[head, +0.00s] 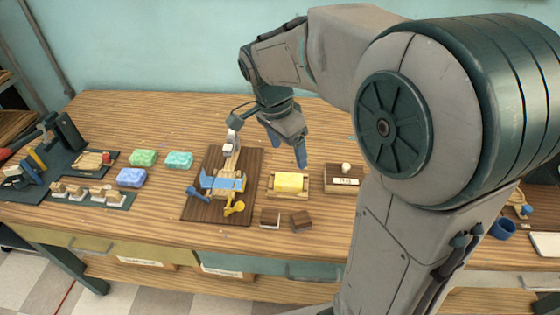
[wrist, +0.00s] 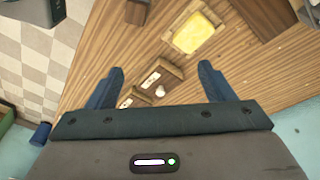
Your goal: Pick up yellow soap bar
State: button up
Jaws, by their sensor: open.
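The yellow soap bar (head: 291,182) lies on a small wooden tray (head: 273,190) on the workbench, right of a dark brown board. It also shows in the wrist view (wrist: 194,34), near the top and right of centre. My gripper (head: 300,155) is above the bench, behind and above the soap in the head view, and apart from it. In the wrist view my gripper's two blue fingers (wrist: 160,80) are spread wide with nothing between them touching. The soap lies beyond the fingertips there.
A dark board (head: 195,205) with a blue and wooden device stands left of the soap. A wooden box (head: 343,178) with a knob is to its right, and small brown blocks (head: 301,221) lie in front. Green (head: 143,158), teal (head: 179,160) and blue (head: 131,177) bars lie farther left.

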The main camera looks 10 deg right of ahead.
jog(key=w+a+f+m+g+h+b, duration=0.1)
jog(key=w+a+f+m+h, duration=0.2)
jog(key=w+m, duration=0.45)
jog(key=m+y+p, duration=0.1)
send_near(288, 179)
jog(key=x, duration=0.8)
jog(key=shift+d+f, duration=0.15)
jog(key=shift+f, duration=0.05)
jog(key=c, duration=1.1)
